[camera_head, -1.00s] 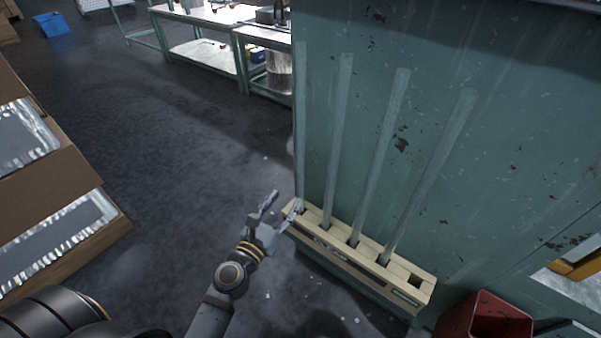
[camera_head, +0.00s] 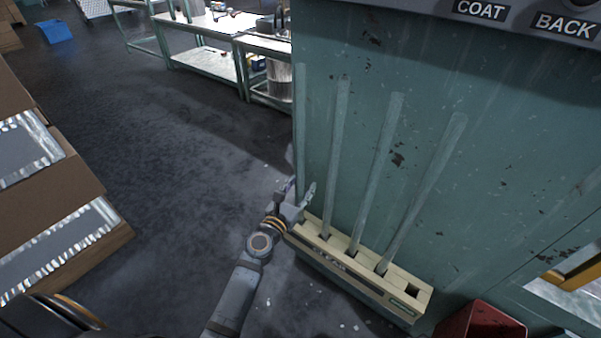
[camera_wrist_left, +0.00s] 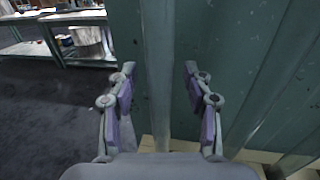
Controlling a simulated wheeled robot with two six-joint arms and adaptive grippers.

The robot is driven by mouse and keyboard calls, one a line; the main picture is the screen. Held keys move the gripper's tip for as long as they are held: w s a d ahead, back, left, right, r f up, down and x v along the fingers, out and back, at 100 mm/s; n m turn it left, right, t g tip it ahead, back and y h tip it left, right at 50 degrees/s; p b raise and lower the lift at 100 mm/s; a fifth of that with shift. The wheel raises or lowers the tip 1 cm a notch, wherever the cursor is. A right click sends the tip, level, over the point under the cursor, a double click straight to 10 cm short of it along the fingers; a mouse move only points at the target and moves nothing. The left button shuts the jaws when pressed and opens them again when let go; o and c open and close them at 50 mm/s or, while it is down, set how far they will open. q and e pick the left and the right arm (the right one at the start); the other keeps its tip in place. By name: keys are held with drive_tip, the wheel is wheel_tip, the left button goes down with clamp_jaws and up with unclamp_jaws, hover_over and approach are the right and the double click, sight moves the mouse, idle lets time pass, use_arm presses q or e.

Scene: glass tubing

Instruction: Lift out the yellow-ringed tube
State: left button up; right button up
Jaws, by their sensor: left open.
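Several tall glass tubes stand in a cream slotted rack (camera_head: 345,268) against a green panel. I see the leftmost tube (camera_head: 300,125), then a second (camera_head: 336,150), a third (camera_head: 378,170) and a fourth (camera_head: 428,190). I cannot make out a yellow ring on any of them. My left gripper (camera_head: 299,190) is open at the leftmost tube, just above the rack's left end. In the left wrist view, a tube (camera_wrist_left: 157,75) runs upright between the open fingers (camera_wrist_left: 160,95), with a gap on both sides. My right gripper is not in view.
The rack's rightmost slot (camera_head: 413,291) is empty. A red bin (camera_head: 482,322) stands at the lower right. The green panel (camera_head: 500,150) rises close behind the tubes. Open floor (camera_head: 170,180) lies to the left, with brown boxes at the left edge.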

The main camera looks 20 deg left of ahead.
use_arm(q)
clamp_jaws()
idle(0.4)
